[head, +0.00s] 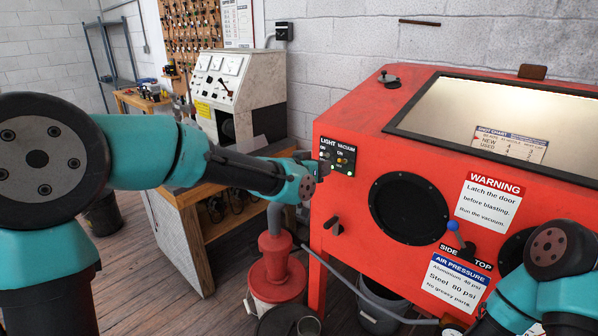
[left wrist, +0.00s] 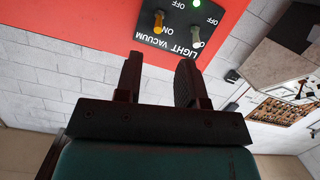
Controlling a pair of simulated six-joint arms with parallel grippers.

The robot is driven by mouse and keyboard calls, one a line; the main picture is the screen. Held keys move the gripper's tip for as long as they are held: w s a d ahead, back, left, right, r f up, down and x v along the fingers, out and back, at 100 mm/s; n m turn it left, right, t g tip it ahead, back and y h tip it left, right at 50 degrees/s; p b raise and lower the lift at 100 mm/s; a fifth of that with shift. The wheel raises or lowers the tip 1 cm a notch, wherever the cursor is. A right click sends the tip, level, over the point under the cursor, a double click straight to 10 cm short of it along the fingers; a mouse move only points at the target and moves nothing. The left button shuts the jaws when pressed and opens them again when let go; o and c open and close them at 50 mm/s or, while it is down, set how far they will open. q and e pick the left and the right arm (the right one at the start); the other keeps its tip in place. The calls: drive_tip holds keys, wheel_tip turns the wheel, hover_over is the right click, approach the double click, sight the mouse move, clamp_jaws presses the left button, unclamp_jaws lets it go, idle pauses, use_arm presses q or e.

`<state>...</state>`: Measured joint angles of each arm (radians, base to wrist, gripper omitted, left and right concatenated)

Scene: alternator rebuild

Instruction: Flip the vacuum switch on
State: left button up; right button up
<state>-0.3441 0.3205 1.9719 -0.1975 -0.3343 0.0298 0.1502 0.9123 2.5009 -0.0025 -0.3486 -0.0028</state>
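The black switch panel (head: 337,155) is on the upper left of the red cabinet's front, with LIGHT and VACUUM labels. In the left wrist view the panel appears upside down at the top. There the vacuum switch (left wrist: 158,22) has a yellow-orange lever, and the light switch (left wrist: 196,37) beside it has a whitish lever. I cannot tell for sure which way the vacuum lever is thrown. My left gripper (head: 322,169) is just in front of the panel. Its two dark fingers (left wrist: 160,75) are apart with nothing between them. My right gripper is out of view.
The red cabinet (head: 350,204) has a round black port (head: 409,209), warning labels and a blue-knobbed lever (head: 453,226). A small green light (left wrist: 196,2) glows on the panel. A workbench (head: 205,215) and a red-topped bucket (head: 275,270) stand to the left.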

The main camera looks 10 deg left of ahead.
use_arm(q)
drive_tip(key=v, duration=0.7)
drive_tip(key=shift+s+a, duration=0.15)
drive_tip(key=shift+s, duration=0.1)
drive_tip(key=s+a+f+n+g+y, duration=0.1)
drive_tip(key=s+a+f+g, duration=0.15)
drive_tip(key=f, duration=1.35)
drive_tip(key=s+a+f+n+g+y, duration=0.1)
drive_tip(key=a+f+n+g+y, duration=0.15)
drive_tip(key=f, duration=1.25)
drive_tip(key=s+a+f+n+g, duration=0.2)
drive_tip(key=s+f+g, duration=0.5)
drive_tip(key=s+f, duration=1.4)
drive_tip(key=shift+a+f+g, duration=0.3)
drive_tip(key=shift+a+f, duration=0.3)
drive_tip(key=shift+f, duration=0.35)
drive_tip(key=shift+d, duration=0.1)
